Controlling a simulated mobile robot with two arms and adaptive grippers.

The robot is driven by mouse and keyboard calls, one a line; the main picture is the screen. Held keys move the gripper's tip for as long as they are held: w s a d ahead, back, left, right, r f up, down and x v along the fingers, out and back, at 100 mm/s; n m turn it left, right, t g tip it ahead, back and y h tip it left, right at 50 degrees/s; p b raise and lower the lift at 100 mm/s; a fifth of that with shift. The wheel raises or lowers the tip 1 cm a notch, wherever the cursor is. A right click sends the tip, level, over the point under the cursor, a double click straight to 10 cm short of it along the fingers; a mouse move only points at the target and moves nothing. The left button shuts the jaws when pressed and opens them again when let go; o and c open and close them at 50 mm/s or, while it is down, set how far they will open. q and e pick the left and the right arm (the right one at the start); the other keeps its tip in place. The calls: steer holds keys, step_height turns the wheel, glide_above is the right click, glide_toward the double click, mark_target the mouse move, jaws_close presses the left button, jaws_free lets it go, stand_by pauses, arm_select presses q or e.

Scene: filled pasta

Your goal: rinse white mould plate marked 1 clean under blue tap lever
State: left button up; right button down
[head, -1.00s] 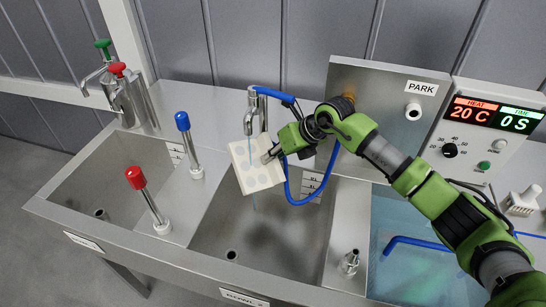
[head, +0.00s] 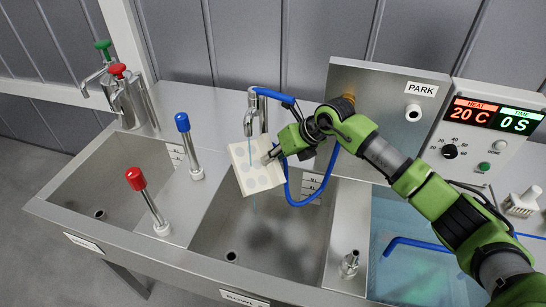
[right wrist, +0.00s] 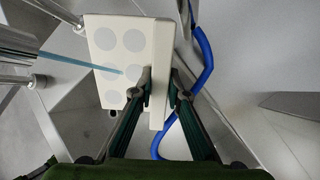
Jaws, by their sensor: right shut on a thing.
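The white mould plate (head: 256,169), with several round grey hollows, is held tilted over the right-hand sink basin (head: 231,226). My right gripper (head: 272,154) is shut on its right edge. In the right wrist view the plate (right wrist: 117,37) sits between the fingers (right wrist: 161,92). A thin blue water stream runs from the tap (head: 252,105) onto the plate and drips below it. The blue lever (head: 183,124) stands upright left of that basin, slightly tilted. No mark 1 can be read. My left gripper is not in view.
A red lever (head: 137,182) stands near the left basin (head: 90,190). A blue hose (head: 318,194) loops right of the plate, close to my right gripper. A PARK panel (head: 385,110) and heater box (head: 492,125) stand right. A water bath (head: 400,270) lies below them.

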mark_target(280, 166)
steer(key=shift+r, duration=0.15)
steer(key=shift+s+d+r+p, duration=0.2)
steer(key=shift+s+d+p, duration=0.4)
steer(key=shift+d, duration=0.1)
steer(key=shift+s+d+r+p, duration=0.2)
steer(key=shift+s+d+p, duration=0.2)
steer(key=shift+s+d, duration=0.55)
steer(key=s+d+r+p, duration=0.1)
steer(key=s+d, duration=0.4)
steer(key=shift+s+p, duration=0.15)
steer(key=shift+p, duration=0.2)
steer(key=shift+d, duration=0.1)
stand_by(0.4)
